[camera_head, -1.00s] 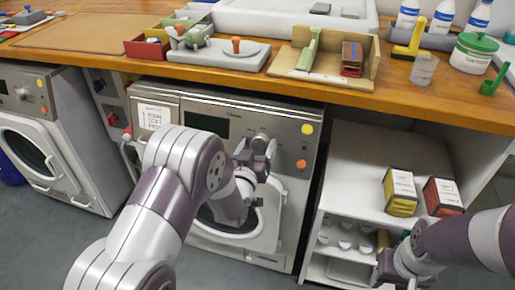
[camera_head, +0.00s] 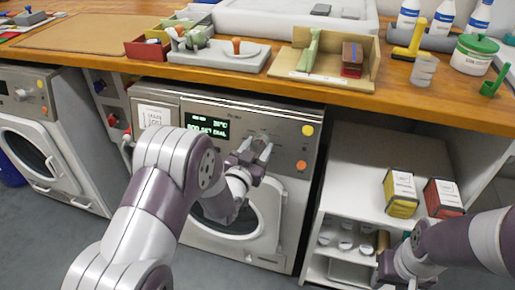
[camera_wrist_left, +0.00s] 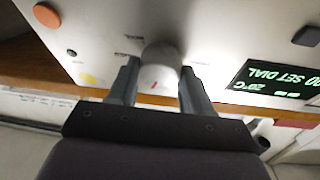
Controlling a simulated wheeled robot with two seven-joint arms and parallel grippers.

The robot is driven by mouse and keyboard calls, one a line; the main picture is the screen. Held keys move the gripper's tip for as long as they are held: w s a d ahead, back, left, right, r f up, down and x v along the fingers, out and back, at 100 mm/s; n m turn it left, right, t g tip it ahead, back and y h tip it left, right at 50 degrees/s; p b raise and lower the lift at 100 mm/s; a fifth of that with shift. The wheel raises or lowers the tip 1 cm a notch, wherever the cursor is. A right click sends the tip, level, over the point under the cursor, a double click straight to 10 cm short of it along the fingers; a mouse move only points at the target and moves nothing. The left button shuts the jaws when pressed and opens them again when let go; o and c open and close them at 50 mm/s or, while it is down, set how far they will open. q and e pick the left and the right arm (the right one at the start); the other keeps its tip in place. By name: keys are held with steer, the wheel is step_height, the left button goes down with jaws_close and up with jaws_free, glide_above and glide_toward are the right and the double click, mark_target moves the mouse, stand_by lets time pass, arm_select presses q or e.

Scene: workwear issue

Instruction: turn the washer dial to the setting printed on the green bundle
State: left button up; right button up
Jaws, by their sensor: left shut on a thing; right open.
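The washer (camera_head: 272,118) stands under the counter, with a lit display (camera_head: 208,125). In the left wrist view the display (camera_wrist_left: 278,80) is upside down and shows "SET DIAL" and a temperature that looks like 20°C. My left gripper (camera_head: 254,152) is at the washer's panel, shut on the pale round dial (camera_wrist_left: 160,72), which sits between its fingers with a red mark facing the camera. My right gripper (camera_head: 386,268) is low at the right by the shelf, open and empty, partly hidden by its arm. I cannot make out a green bundle.
A yellow bundle (camera_head: 401,192) and a red bundle (camera_head: 443,198) with white labels stand on the shelf unit (camera_head: 355,165) at the right. A second washer (camera_head: 58,150) stands at the left. The wooden counter (camera_head: 215,75) above carries trays, bottles and a tub.

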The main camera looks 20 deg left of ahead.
arm_select(q)
steer(key=m+h, duration=0.1)
steer(key=m, duration=0.2)
steer(key=m+g+h, duration=0.1)
steer(key=m, duration=0.1)
steer(key=shift+m, duration=0.4)
stand_by(0.3)
steer(key=o, duration=1)
steer(key=shift+o, duration=0.2)
steer(key=p+v, duration=0.2)
steer(key=v, duration=1)
steer(key=shift+s+p, duration=0.3)
steer(key=shift+s, duration=0.05)
steer(key=shift+a+r, duration=0.1)
steer(key=shift+a, duration=0.05)
